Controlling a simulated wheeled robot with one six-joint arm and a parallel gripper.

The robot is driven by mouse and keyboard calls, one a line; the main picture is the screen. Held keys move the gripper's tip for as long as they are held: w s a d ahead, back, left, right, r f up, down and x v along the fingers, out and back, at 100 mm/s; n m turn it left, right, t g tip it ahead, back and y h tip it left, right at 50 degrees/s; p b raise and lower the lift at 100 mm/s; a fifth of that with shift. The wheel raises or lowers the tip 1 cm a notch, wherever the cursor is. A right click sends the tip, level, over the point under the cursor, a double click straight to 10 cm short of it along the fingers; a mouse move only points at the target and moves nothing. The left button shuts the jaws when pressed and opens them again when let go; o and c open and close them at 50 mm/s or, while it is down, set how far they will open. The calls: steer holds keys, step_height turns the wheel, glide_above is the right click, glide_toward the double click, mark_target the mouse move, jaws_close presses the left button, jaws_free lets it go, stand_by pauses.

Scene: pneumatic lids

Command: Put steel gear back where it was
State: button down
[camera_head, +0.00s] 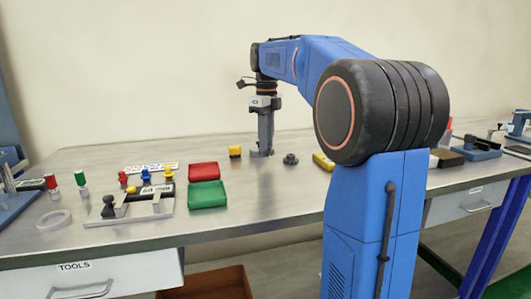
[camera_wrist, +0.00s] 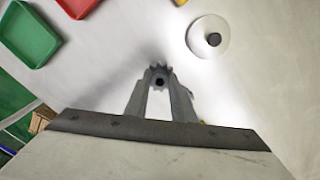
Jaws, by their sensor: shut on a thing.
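The steel gear (camera_wrist: 160,75) is a small toothed grey wheel with a dark centre hole, held between the fingertips of my gripper (camera_wrist: 160,84) in the wrist view. In the head view my gripper (camera_head: 264,152) points straight down, low over the table behind the bins. The gear is hard to make out there, and I cannot tell whether it touches the table. A round piece with a dark knob (camera_head: 290,159) stands just right of my gripper; in the wrist view it looks like a pale disc with a dark centre (camera_wrist: 222,42).
A red bin (camera_head: 203,171) and a green bin (camera_head: 207,196) lie left of my gripper. A yellow block (camera_head: 235,151) is close behind-left, and another yellow item (camera_head: 323,162) is at right. A fixture with coloured knobs (camera_head: 130,206) stands farther left. The table's front centre is clear.

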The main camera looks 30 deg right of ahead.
steer(key=shift+f, duration=1.9)
steer(key=shift+f, duration=0.1)
steer(key=c, duration=1.5)
jaws_free()
step_height(320, 180, up, 12)
steer(key=shift+r, duration=0.1)
steer(key=shift+s, duration=0.2)
